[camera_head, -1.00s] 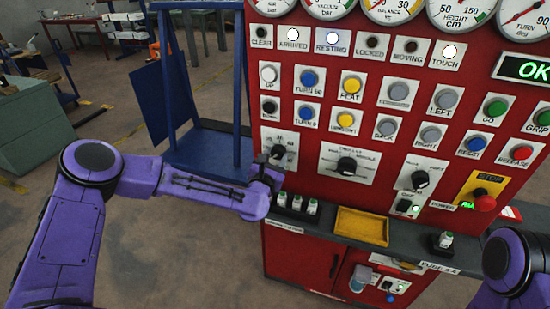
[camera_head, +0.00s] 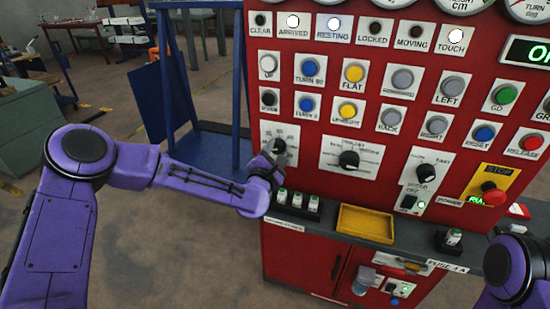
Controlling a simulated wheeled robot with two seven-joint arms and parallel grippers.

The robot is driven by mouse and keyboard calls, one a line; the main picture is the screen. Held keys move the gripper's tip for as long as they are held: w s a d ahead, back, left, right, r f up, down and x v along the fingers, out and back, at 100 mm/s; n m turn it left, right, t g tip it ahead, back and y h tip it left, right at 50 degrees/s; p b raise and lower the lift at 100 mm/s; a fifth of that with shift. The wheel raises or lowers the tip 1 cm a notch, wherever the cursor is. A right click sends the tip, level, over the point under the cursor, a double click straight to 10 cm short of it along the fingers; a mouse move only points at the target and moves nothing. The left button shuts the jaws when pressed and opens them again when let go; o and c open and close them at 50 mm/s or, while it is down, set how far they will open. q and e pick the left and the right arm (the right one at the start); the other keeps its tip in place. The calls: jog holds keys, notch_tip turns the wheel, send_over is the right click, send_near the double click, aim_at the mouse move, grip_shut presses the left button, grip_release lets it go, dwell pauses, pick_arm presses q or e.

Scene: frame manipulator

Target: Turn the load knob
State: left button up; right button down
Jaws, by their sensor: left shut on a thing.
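The knob at the left of the red panel's knob row (camera_head: 280,146) is dark and sits on a white plate whose small print I cannot read, so I cannot confirm it is the load knob. My left gripper (camera_head: 273,155), on the purple arm, reaches it from the lower left. The gripper is shut on this knob. Its fingers are small in view and partly hide the knob and plate. My right gripper is out of view; only part of the right arm shows at the lower right.
A middle knob (camera_head: 349,160) and a right knob (camera_head: 426,173) sit beside it. Button rows are above. The red stop button (camera_head: 495,196) is at right. Below, a ledge carries a yellow tray (camera_head: 365,222) and fuses (camera_head: 297,201). A blue frame (camera_head: 205,150) stands left.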

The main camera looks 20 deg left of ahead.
pick_arm(q)
jog(key=m+b, duration=0.1)
jog(key=m, duration=0.3)
jog(key=shift+f+m+b, duration=0.2)
jog(key=shift+m+b, duration=0.2)
jog(key=m+b, duration=0.1)
jog(key=m, duration=0.3)
jog(key=shift+m+h, duration=0.3)
jog(key=shift+m, duration=0.1)
jog(key=m+b, duration=0.1)
jog(key=m, duration=0.4)
jog(key=shift+f+m, duration=0.1)
jog(key=shift+m, duration=0.2)
jog(key=m, duration=0.5)
jog(key=shift+a+f+m+h+b, duration=0.1)
jog(key=shift+m+h+b, duration=0.2)
jog(key=shift+b, duration=0.1)
jog(key=o, duration=1.1)
jog(key=shift+c, duration=0.2)
